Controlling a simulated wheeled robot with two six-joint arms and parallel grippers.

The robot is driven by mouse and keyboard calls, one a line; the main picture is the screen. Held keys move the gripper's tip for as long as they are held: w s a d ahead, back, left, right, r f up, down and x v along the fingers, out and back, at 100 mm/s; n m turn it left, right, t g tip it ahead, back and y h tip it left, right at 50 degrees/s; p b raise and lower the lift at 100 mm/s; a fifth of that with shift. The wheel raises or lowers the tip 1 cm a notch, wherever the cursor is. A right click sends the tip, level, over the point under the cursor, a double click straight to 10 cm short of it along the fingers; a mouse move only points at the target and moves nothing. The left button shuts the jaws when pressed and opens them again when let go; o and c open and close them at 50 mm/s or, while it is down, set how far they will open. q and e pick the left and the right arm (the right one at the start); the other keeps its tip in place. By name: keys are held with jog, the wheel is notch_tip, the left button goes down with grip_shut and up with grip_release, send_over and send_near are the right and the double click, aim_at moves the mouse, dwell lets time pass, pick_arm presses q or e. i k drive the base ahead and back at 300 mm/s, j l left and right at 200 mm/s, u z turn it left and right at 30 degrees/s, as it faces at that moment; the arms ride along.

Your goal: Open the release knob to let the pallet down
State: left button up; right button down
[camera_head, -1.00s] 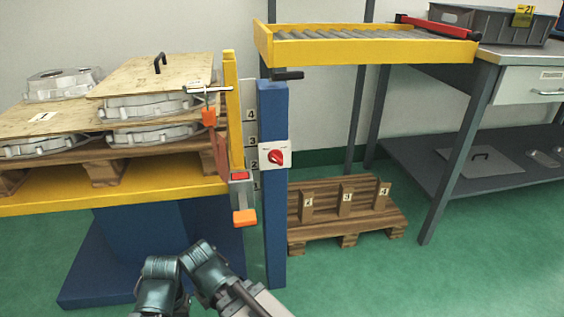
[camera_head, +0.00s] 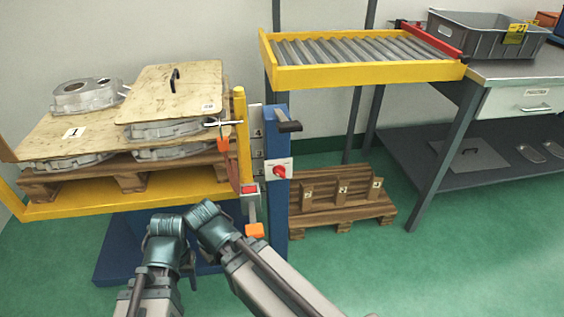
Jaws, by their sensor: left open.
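A red rotary knob (camera_head: 279,172) on a white plate sits on the front of a blue post (camera_head: 278,225). Whether it is the release knob is not marked. The loaded wooden pallet (camera_head: 130,181) rests on a yellow lift platform (camera_head: 125,207), left of the post. My left arm's teal joints (camera_head: 207,220) show in front of the platform, below and left of the knob, apart from it. The left gripper is open and empty; its fingertips are hard to make out against the arm. My right gripper cannot be made out.
A black lever (camera_head: 289,127) sticks out at the post's top. A yellow upright (camera_head: 242,140) with a hanging red tag stands beside it. A roller conveyor (camera_head: 365,75) stands behind, and a small pallet (camera_head: 335,212) is on the floor. Green floor (camera_head: 490,270) is clear at right.

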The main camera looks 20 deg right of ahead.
aim_at(278, 170)
jog(key=k+l+u, duration=0.1)
jog(key=u, duration=0.55)
jog(key=k+l+u, duration=0.1)
jog(key=u, duration=0.25)
jog(key=k+l+u, duration=0.1)
jog(key=u, duration=0.3)
jog(key=k+u, duration=0.35)
jog(key=k+l+z, duration=0.1)
jog(key=k+z, duration=0.35)
jog(key=k+l+z, duration=0.1)
jog(key=z, duration=1.1)
jog(key=i+l, duration=0.1)
jog(key=i, duration=0.25)
